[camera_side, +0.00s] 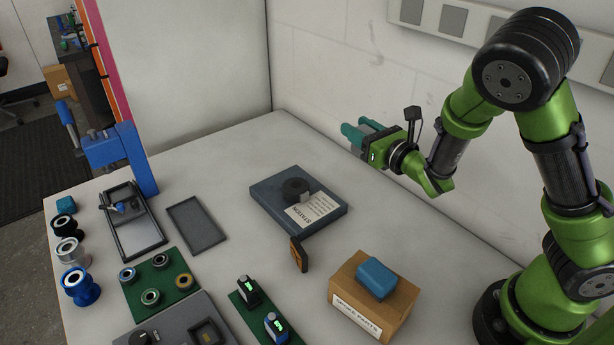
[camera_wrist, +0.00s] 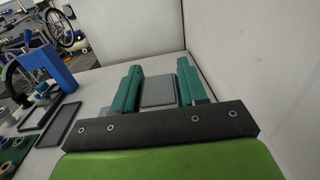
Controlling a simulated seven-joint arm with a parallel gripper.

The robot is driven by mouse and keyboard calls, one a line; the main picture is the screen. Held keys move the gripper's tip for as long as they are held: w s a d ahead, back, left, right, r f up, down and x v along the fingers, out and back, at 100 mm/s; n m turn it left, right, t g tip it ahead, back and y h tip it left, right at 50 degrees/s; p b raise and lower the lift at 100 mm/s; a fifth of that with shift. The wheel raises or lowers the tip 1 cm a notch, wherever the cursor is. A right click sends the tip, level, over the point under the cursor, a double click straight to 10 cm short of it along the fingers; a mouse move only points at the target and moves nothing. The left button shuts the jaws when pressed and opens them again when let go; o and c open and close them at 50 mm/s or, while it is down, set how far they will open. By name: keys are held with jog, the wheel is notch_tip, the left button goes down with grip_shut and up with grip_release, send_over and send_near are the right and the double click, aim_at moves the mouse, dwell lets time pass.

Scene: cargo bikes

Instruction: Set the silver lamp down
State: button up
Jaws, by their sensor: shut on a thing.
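My gripper (camera_side: 362,130) is raised well above the table near the back wall, its fingers pointing left in the side view. In the wrist view its two teal fingers (camera_wrist: 157,80) stand apart, with a plain grey, flat-faced block (camera_wrist: 158,93) between them. The block fills the gap and looks like the silver lamp. A black lamp (camera_side: 247,291) and a blue lamp (camera_side: 276,327), both with green lit faces, stand on a green strip (camera_side: 238,302) at the front of the table.
A cardboard box (camera_side: 375,305) with a blue block (camera_side: 376,278) on top stands front right. A blue-grey case (camera_side: 270,205) carries a dark round part. A small brown piece (camera_side: 299,255) stands upright nearby. An empty grey tray (camera_side: 196,225) lies left. The table's back right is clear.

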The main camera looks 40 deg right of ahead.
jog(key=d+f+h, duration=0.1)
jog(key=f, duration=0.2)
jog(key=s+d+f+m+h, duration=0.1)
jog(key=f, duration=0.2)
jog(key=d+f, duration=0.1)
jog(key=f, duration=0.2)
jog(key=shift+s+f+m+h, duration=0.2)
jog(key=shift+f+m+h, duration=0.1)
jog(key=shift+f+h, duration=0.1)
jog(key=shift+s+a, duration=0.15)
jog(key=shift+a, duration=0.05)
jog(key=shift+r, duration=0.3)
jog(key=shift+w, duration=0.2)
jog(key=x, duration=0.4)
jog(key=a+f+x, duration=0.1)
jog(key=x, duration=0.4)
jog(key=f+x, duration=0.1)
jog(key=x, duration=0.4)
jog(key=shift+w+a, duration=0.2)
jog(key=shift+a, duration=0.05)
jog(key=shift+w+d+f, duration=0.1)
jog(key=shift+w+f, duration=0.1)
jog(key=shift+w, duration=0.25)
jog(key=shift+w+f, duration=0.2)
jog(key=shift+w, duration=0.2)
jog(key=shift+f, duration=1.15)
